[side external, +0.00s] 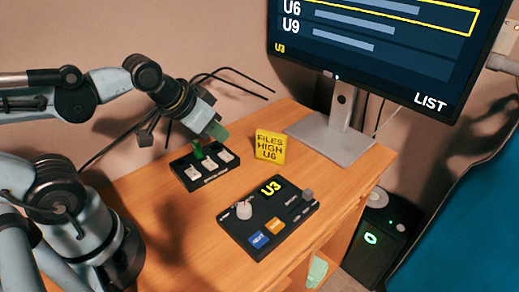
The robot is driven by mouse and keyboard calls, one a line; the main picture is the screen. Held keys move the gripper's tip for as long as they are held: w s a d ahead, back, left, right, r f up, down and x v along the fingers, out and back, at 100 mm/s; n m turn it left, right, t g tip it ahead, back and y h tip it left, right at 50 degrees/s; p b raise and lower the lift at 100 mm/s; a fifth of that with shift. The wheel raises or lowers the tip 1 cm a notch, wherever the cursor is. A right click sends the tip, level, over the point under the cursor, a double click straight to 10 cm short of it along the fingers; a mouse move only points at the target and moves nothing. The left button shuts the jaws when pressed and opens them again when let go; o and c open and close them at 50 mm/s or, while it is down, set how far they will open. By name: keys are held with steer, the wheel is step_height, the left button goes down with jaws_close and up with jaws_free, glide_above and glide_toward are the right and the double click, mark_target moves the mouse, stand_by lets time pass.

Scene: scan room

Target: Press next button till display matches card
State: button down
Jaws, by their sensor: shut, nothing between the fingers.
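The yellow card (269,146) stands on the wooden desk and reads "FILES HIGH U6". The monitor (375,50) at the top right shows rows U6 and U9, with a yellow frame around the U6 row, a small yellow "U3" and the word "LIST"; its top is cut off. A black console (252,240) has a small display (271,187) reading "U3", a blue button (258,240) and an orange button (275,226). Their small labels are unreadable. My gripper (208,140) is shut and empty, with green tips close above a black key box (191,184); contact cannot be told.
The key box has several pale keys. The console also carries a pale round knob (244,209) and a grey knob (308,194). The monitor's stand (330,140) occupies the back right of the desk (345,185). Dark cables run behind my gripper.

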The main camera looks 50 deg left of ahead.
steer(key=shift+d, duration=0.1)
stand_by(0.7)
steer(key=m+h, duration=0.3)
steer(key=m, duration=1.1)
glide_above(256, 240)
steer(key=shift+f, duration=0.2)
steer(key=shift+f, duration=4.4)
steer(key=shift+f, duration=0.4)
